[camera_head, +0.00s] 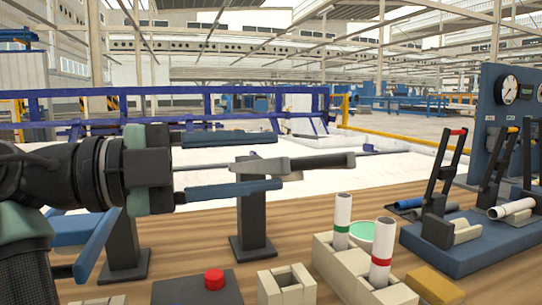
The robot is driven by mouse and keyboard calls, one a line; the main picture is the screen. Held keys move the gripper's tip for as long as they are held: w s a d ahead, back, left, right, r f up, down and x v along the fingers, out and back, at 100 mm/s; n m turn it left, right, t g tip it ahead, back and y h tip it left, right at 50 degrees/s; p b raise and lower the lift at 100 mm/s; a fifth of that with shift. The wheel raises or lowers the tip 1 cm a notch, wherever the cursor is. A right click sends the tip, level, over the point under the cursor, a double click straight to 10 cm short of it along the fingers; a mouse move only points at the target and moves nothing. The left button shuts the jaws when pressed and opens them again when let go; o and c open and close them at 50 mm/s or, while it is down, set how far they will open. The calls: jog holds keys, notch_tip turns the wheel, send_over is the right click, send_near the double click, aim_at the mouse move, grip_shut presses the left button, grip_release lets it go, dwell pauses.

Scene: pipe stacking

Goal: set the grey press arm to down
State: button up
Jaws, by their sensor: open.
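Several dark upright press arms stand on a blue base (470,252) at the right. The nearest press arm (447,172) has a red tip and the middle press arm (497,165) an orange tip. A farther press arm (527,145) is partly cut off at the right edge; its tip colour is unclear. I cannot tell which arm is the grey one. My gripper (280,163) is open at the left-centre, its blue fingers pointing right, well apart from the press arms.
Black posts (251,218) stand below my gripper. Beige blocks (345,268) hold white pipes with a green band (342,220) and a red band (381,258). A red button (214,279) and yellow block (434,286) are in front. A gauge panel (497,125) stands behind the press arms.

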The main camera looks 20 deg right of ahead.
jog(key=a+p, duration=0.1)
jog(key=a, duration=0.4)
jog(key=shift+s+a, duration=0.1)
jog(key=shift+a, duration=0.25)
dwell(0.4)
